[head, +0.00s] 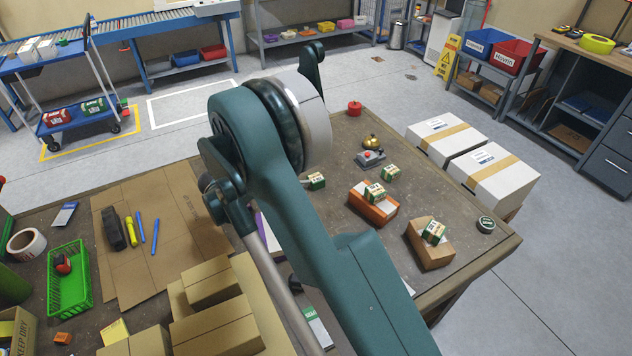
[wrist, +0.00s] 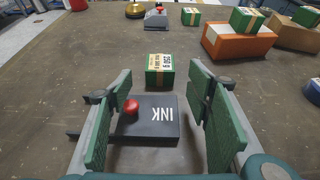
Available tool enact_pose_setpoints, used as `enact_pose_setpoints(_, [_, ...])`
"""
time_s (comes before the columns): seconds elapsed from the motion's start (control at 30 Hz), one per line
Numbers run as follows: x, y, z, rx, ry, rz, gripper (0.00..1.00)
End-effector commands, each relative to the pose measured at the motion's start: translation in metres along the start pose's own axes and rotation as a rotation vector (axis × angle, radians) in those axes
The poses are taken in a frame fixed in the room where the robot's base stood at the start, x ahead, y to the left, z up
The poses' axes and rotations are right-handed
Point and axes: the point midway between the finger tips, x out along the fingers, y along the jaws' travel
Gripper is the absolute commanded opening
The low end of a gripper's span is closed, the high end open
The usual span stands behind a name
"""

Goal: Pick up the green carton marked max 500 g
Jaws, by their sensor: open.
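Several similar green cartons with white labels and tan tape are in view. One green carton (wrist: 160,70) stands on the table just beyond my fingertips; its print looks like 250 g, but I cannot be sure. Another green carton (head: 390,173) stands further back, also in the wrist view (wrist: 190,15). A third green carton (head: 375,193) sits on an orange box (head: 372,208). A further green carton (head: 435,232) sits on a brown box (head: 428,250). No 500 g mark is legible. My gripper (wrist: 158,90) is open and empty, hidden behind my arm in the head view.
A black INK pad (wrist: 155,130) with a red ball (wrist: 131,106) lies between my fingers in the wrist view. A gold bell (head: 371,142) and a grey device (head: 370,158) stand behind.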

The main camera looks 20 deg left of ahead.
Motion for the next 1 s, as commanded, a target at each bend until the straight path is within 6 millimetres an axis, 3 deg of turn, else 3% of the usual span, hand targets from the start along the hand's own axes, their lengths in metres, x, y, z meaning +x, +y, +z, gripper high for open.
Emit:
enact_pose_setpoints(0.33, [0.000, 0.000, -0.001, -0.001, -0.001, 0.000, 0.50])
enact_pose_setpoints(0.7, [0.025, 0.000, -0.001, 0.000, -0.001, 0.000, 0.50])
enact_pose_setpoints(1.0, [0.026, 0.000, 0.000, 0.000, -0.001, 0.000, 0.50])
